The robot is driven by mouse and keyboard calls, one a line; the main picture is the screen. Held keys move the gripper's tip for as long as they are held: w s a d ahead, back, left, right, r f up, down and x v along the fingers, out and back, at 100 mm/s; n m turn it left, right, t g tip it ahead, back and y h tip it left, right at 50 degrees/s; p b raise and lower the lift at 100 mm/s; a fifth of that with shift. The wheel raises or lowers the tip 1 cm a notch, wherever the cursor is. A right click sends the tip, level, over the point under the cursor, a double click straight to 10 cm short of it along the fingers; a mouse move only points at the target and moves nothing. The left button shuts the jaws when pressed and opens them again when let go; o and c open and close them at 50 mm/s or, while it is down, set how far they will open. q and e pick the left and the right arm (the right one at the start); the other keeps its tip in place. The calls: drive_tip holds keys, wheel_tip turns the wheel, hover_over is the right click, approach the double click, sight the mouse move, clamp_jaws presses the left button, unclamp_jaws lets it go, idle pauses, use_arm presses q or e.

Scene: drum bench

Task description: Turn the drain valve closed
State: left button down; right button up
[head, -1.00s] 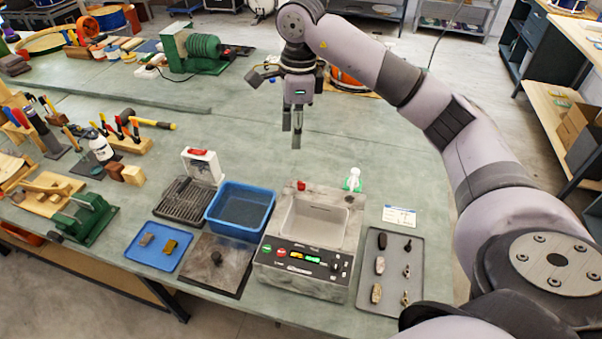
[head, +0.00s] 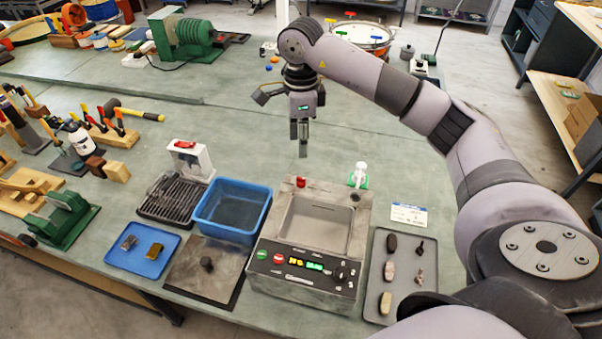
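The grey cleaning machine (head: 318,279) with an open basin stands near the front of the bench. A small red knob (head: 301,182), which looks like the drain valve, sits at its back left corner. Its exact turn position is too small to tell. My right gripper (head: 303,152) points down behind the machine, just above the red knob in the picture, and appears apart from it. Its fingers are seen nearly edge-on, so their opening is unclear; nothing shows between them. My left gripper is not in view.
A blue bin (head: 232,211) and a dark rack (head: 173,199) stand left of the machine. A white-topped green bottle (head: 359,177) is at its back right corner. A grey tray (head: 404,276) with small parts lies to the right.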

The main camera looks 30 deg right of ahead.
sight(301, 178)
wheel_tip(301, 178, down, 12)
drive_tip(key=p, duration=0.3)
drive_tip(key=shift+r, duration=0.25)
drive_tip(key=shift+w+f, duration=0.1)
drive_tip(key=shift+f, duration=0.6)
drive_tip(key=shift+c, duration=0.3)
clamp_jaws()
